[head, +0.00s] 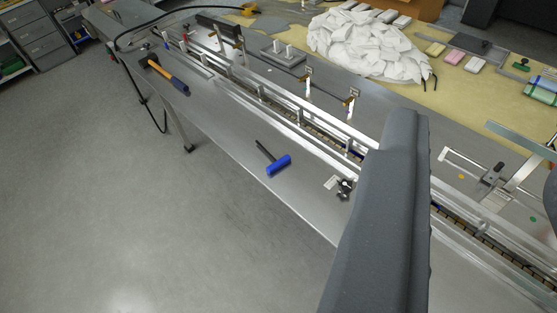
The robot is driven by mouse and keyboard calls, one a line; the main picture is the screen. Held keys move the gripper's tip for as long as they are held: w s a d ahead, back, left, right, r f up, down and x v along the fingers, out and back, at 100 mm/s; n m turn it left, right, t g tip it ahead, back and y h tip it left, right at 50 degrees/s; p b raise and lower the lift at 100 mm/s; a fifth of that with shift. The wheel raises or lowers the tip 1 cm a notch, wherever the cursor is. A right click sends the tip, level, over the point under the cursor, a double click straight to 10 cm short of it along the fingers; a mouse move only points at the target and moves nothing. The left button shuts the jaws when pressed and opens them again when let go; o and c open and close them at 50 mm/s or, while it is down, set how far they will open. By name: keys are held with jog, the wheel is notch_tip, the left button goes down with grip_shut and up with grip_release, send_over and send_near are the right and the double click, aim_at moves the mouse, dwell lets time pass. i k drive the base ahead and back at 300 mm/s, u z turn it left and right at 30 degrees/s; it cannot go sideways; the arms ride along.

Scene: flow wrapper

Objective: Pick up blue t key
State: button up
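The blue T key (278,166) lies on the grey metal ledge of the wrapper, near the ledge's front edge. It has a thick blue handle and a thin dark shaft that points up and left. The whole key shows, and nothing touches it. My gripper is not in view. A large dark grey arm link, which seems to be mine, crosses the right half of the picture, to the right of the key, and hides part of the machine.
A hammer with an orange and blue handle (172,78) lies farther along the ledge (225,137). A black knob (345,187) stands right of the key. Metal guide rails (290,98) run behind it. White bags (365,45) are heaped beyond. The floor (120,190) at left is clear.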

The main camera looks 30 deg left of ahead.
aim_at(280, 164)
jog(key=z, duration=0.1)
jog(key=i, duration=1)
jog(key=u, duration=0.1)
